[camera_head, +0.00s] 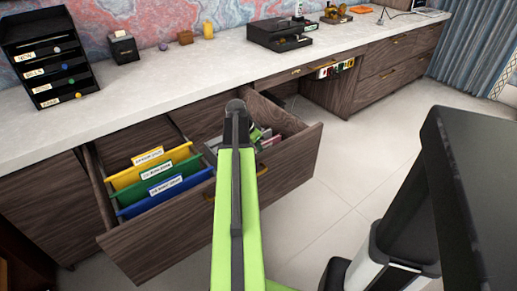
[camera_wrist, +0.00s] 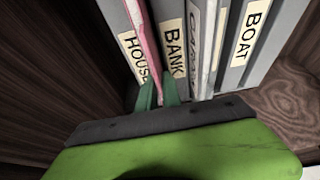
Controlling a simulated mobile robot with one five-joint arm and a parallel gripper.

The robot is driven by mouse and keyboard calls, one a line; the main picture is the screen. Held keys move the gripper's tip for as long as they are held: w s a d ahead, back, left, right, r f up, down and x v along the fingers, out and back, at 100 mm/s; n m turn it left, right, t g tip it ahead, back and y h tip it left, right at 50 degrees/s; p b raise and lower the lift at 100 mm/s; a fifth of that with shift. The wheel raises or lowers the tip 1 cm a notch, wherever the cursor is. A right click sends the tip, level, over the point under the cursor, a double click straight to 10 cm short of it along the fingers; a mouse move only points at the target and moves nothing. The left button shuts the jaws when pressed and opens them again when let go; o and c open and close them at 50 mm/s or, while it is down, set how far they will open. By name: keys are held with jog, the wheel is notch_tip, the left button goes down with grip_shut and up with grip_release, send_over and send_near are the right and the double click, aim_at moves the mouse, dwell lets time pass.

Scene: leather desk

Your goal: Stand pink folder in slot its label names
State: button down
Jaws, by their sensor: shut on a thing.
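The pink folder (camera_wrist: 146,42) shows in the wrist view as a thin pink strip, upright and slightly tilted. My gripper (camera_wrist: 158,96) is shut on its near edge with green fingers. The folder stands beside the HOUSE label (camera_wrist: 132,55) and the BANK label (camera_wrist: 173,50), between them. Farther right are a label (camera_wrist: 194,45) I cannot read clearly and the BOAT label (camera_wrist: 243,36), on grey dividers. The folder's own label is not visible. In the head view my arm hides the gripper over the open drawer's right part.
The open drawer (camera_head: 150,258) also holds yellow (camera_head: 126,178), green (camera_head: 135,187) and blue (camera_head: 140,203) hanging files. A black tray rack (camera_head: 50,62) stands on the counter (camera_head: 180,70).

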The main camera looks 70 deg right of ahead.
jog(key=shift+f+b, duration=0.25)
jog(key=shift+b, duration=0.05)
jog(key=c, duration=1.5)
grip_release()
jog(key=shift+r, duration=0.1)
jog(key=shift+r, duration=0.1)
jog(key=shift+r+p, duration=0.3)
jog(key=shift+p, duration=0.2)
jog(key=p+v, duration=1)
jog(key=v, duration=0.1)
jog(key=shift+w+a+r+p, duration=0.15)
jog(key=shift+a+r+p, duration=0.1)
jog(key=shift+p, duration=0.1)
